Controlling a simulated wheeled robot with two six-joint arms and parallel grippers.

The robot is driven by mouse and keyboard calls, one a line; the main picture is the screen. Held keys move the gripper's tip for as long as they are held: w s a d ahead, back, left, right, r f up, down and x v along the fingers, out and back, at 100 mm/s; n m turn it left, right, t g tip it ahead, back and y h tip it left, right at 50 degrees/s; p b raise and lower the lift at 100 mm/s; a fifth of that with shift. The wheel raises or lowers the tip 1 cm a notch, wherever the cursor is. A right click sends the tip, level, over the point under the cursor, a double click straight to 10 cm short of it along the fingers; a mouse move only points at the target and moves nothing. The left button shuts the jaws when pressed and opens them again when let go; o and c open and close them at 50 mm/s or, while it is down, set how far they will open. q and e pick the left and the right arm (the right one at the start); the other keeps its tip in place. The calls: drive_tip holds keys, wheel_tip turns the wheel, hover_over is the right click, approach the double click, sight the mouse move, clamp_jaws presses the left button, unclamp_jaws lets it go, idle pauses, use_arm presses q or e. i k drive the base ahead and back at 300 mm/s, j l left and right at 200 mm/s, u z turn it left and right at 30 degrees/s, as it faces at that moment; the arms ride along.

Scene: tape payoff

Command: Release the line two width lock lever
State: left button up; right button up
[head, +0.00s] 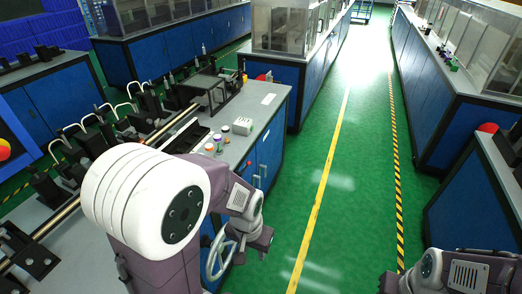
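My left gripper (255,248) hangs beside the right end of the left workbench, above the green floor. Its two dark fingertips look apart, with nothing seen between them. A grey handwheel (219,256) shows just left of it, partly behind my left arm; I cannot tell whether they touch. The tape line (165,130) runs along the left workbench, with rails, black brackets and pale curved handles. I cannot pick out the width lock lever for certain; my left arm hides part of the line. My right gripper (388,284) is at the bottom edge, partly cut off, far from the line.
The left workbench (262,100) has a grey top and blue cabinet sides. Small coloured-lid jars (218,143) and a white box (242,126) stand near its right edge. The green aisle (335,190) with yellow lines is free. More blue benches (470,215) stand on the right.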

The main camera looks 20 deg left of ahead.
sight(240, 174)
drive_tip(key=i+u, duration=0.1)
drive_tip(key=u, duration=0.95)
drive_tip(key=i+l+z, duration=0.1)
drive_tip(key=i+l, duration=0.15)
drive_tip(key=l, duration=0.2)
drive_tip(key=i+l, duration=0.3)
drive_tip(key=l, duration=0.15)
drive_tip(key=i+l+z, duration=0.15)
drive_tip(key=l, duration=0.3)
drive_tip(key=i, duration=0.1)
